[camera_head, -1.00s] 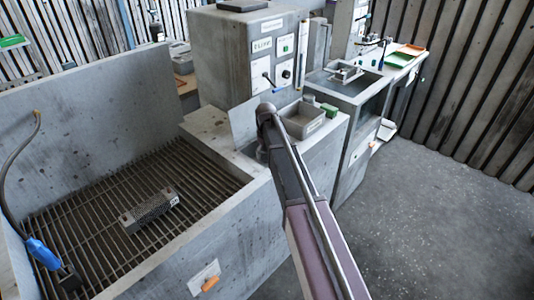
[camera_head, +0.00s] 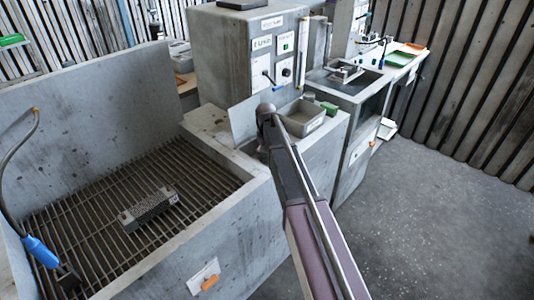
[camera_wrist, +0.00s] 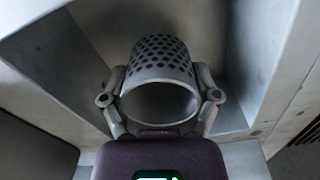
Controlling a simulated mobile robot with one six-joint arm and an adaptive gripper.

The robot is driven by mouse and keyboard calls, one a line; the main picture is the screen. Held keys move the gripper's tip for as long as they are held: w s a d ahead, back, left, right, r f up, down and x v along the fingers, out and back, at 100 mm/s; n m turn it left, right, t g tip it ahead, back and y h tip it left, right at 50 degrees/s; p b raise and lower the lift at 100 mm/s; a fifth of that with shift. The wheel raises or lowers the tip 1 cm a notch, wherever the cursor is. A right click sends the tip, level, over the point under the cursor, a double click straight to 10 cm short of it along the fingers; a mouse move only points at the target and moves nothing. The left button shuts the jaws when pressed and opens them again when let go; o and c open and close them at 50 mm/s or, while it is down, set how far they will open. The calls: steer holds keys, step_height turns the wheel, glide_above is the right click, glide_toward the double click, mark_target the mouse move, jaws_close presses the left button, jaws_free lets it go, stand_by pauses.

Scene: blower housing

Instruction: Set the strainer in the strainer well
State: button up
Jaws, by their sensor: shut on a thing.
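The strainer (camera_wrist: 160,62) is a grey perforated cup in the wrist view, with rows of dark holes and a wide round rim nearest the camera. My gripper (camera_wrist: 160,95) is shut on it, one finger on each side. A concrete recess with sloping walls surrounds the strainer beyond the fingers; I cannot tell whether the strainer touches it. In the head view my arm reaches to the concrete ledge beside the control cabinet, and the arm hides the gripper, the strainer and any well there.
A grey bin (camera_head: 302,117) and a green block (camera_head: 329,108) sit right of my arm. The control cabinet (camera_head: 228,60) stands behind.

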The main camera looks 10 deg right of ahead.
steer(key=shift+f+b, duration=1.05)
steer(key=shift+f, duration=0.1)
stand_by(0.4)
steer(key=o, duration=1)
steer(key=shift+o, duration=0.2)
steer(key=shift+r, duration=0.1)
